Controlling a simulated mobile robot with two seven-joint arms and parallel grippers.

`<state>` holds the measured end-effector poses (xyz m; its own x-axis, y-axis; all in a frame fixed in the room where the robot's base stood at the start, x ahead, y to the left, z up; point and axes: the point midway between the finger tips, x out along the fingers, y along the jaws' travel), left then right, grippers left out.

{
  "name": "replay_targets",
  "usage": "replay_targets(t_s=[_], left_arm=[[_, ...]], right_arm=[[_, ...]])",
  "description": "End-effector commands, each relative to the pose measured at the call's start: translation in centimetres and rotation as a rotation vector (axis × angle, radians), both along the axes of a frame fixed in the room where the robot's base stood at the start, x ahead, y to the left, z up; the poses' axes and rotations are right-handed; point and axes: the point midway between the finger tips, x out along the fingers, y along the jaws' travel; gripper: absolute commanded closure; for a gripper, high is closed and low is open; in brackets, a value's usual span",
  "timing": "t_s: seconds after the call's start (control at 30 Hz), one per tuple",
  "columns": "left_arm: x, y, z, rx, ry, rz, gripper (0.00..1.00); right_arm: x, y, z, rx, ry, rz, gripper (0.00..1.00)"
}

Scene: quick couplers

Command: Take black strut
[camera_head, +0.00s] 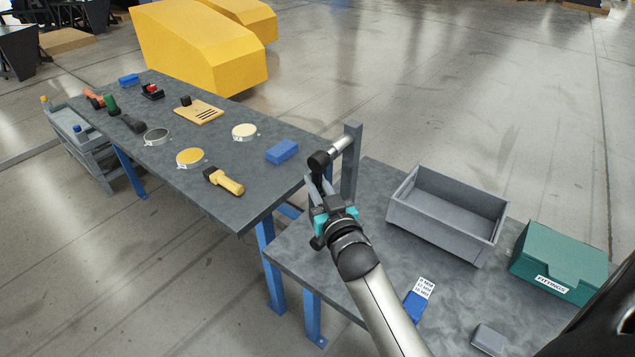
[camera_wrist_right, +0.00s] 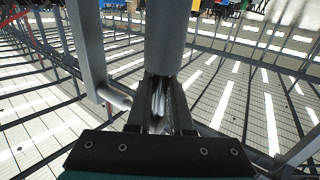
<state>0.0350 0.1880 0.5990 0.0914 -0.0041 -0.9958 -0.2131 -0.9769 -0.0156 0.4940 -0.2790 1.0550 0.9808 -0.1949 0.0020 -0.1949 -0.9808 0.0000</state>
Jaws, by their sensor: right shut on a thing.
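My right gripper (camera_head: 319,184) is at a grey upright post (camera_head: 351,165) on the near table's left side. It is shut on the black strut (camera_head: 318,159), whose dark end shows just above the fingers. A silver rod (camera_head: 341,145) runs from that end towards the post. In the right wrist view, the gripper (camera_wrist_right: 160,118) has bright metal between its fingers, and a thick grey cylinder (camera_wrist_right: 165,35) rises past them. The post (camera_wrist_right: 87,50) stands to the left there, with a short silver peg (camera_wrist_right: 116,97). Whether the strut touches the post is unclear. My left gripper is out of view.
A grey open bin (camera_head: 445,225) and a green fittings box (camera_head: 560,262) stand right on the near table. A blue labelled item (camera_head: 414,305) lies near my arm. The far table (camera_head: 215,135) carries several tools, discs and blue blocks.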

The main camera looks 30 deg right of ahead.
Motion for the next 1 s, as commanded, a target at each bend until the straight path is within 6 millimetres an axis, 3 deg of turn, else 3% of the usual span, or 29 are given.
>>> replay_targets(t_s=[0.53,1.0], left_arm=[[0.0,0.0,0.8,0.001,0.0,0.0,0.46],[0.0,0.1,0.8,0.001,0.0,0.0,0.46]], right_arm=[[-1.4,3.4,0.1,0.002,-0.001,0.0,1.0],[-1.5,3.7,0.0,0.0,-0.001,0.0,1.0]])
